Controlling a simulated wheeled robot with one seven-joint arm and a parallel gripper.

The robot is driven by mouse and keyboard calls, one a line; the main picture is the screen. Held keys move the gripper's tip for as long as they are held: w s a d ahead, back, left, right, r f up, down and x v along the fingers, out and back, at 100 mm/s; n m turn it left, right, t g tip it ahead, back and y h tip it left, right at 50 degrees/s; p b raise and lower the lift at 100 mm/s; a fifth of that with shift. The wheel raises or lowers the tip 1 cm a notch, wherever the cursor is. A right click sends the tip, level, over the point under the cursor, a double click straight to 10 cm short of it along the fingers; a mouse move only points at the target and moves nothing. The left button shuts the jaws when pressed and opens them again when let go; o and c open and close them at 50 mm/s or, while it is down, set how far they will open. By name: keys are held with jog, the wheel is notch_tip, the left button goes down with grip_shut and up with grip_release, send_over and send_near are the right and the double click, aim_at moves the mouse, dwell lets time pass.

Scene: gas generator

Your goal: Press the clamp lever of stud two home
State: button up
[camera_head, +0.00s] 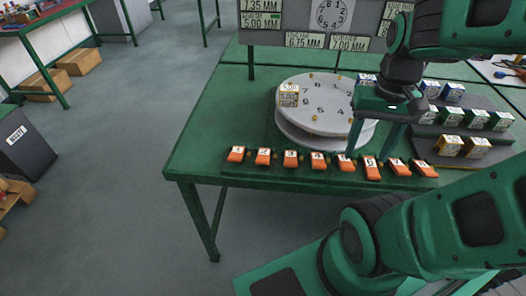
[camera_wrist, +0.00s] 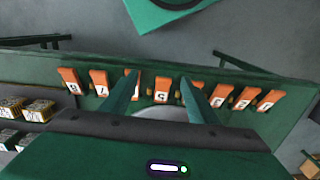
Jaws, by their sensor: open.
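A row of orange clamp levers with white number labels runs along the front edge of the green table. The second lever from the left in the head view (camera_head: 263,156) appears to be stud two's; its label is small. It seems to be the second from the right in the wrist view (camera_wrist: 243,99). I cannot tell how far up it stands. My gripper (camera_head: 373,148) is open and empty above the row, to the right of that lever in the head view. In the wrist view, its fingers (camera_wrist: 159,79) lie over the middle of the row, partly hiding two levers.
A round, pale numbered plate (camera_head: 322,98) stands behind the levers. A dark stepped rack (camera_head: 429,152) with several small boxes is to the right. A sign board (camera_head: 290,36) with a dial rises behind. Floor lies clear in front of the table.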

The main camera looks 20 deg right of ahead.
jog(key=shift+a+r+n, duration=0.25)
jog(key=shift+r+n, duration=0.15)
jog(key=shift+r, duration=0.2)
jog(key=c, duration=1)
jog(key=w+a+r+n, duration=0.1)
jog(key=w+a+n, duration=0.1)
jog(key=w, duration=0.1)
jog(key=w+a+r+n+y, duration=0.1)
jog(key=w+a+n, duration=0.1)
jog(key=w+n, duration=0.1)
jog(key=w+a+r+n+g, duration=0.1)
jog(key=w+a+n, duration=0.1)
jog(key=w, duration=0.3)
jog(key=shift+w, duration=0.25)
grip_shut()
jog(key=w+a+n+g+y, duration=0.1)
jog(key=w+a+n+g, duration=0.1)
jog(key=w+a+n, duration=0.7)
jog(key=shift+w+r+n, duration=0.25)
jog(key=shift+w+n, duration=0.5)
jog(key=shift+n, duration=0.05)
jog(key=shift+a, duration=0.15)
